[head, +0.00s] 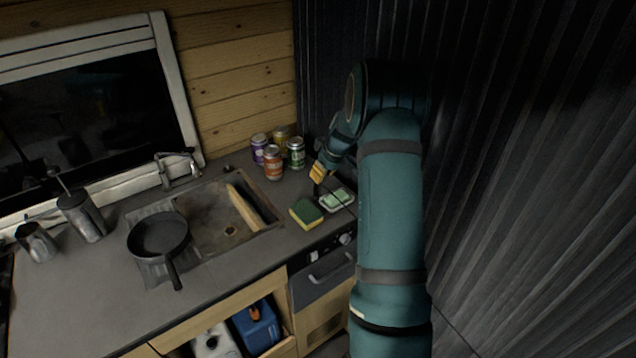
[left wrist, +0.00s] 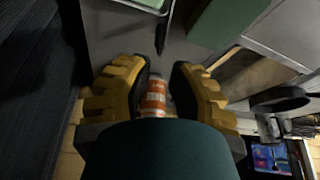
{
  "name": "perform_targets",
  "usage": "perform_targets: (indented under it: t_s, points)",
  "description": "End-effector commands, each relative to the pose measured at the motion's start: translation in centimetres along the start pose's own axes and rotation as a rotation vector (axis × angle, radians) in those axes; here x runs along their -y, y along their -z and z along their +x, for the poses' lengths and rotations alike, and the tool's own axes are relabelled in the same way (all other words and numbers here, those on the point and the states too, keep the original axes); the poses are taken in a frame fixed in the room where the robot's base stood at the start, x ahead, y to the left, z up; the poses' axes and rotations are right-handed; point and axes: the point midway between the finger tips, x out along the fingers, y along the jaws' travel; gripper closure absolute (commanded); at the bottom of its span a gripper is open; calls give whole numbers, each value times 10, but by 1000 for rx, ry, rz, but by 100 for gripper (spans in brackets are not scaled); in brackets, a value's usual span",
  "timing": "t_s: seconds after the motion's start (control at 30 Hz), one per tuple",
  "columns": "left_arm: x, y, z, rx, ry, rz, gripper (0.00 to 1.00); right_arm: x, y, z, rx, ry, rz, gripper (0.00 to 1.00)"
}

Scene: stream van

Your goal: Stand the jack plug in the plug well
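My left gripper (head: 318,173), with yellow fingers, hangs over the counter's back right, just behind a white dish. In the left wrist view its two fingers (left wrist: 165,66) stand apart with nothing held between them. A thin black piece, probably the jack plug (left wrist: 161,38), shows just beyond the fingertips, beside the dish's edge. In the head view a small dark piece (head: 317,188) shows below the fingers; I cannot tell its shape or whether it stands. I cannot make out a plug well in either view. My right gripper is not in view.
A green and yellow sponge (head: 307,214) lies beside the white dish (head: 323,204). Several cans, one orange (head: 273,164), stand behind. A sink (head: 205,235) is to the left, with a black pan (head: 160,237) at its edge. A dark corrugated wall (head: 530,150) bounds the right.

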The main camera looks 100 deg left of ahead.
Motion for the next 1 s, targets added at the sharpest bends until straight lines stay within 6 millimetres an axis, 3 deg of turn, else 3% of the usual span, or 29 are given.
perform_targets:
  t_s: [0.17, 0.27, 0.6, 1.0]
  points:
    - [0, 0, -23, 0, 0, -1, 82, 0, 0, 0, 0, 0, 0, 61]
    - [0, 1, -29, 1, 1, 1, 50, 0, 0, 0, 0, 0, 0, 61]
    - [16, 27, -32, 138, 27, 152, 50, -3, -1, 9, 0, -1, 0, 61]
    - [9, 43, -47, 271, -97, 376, 50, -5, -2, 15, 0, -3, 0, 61]
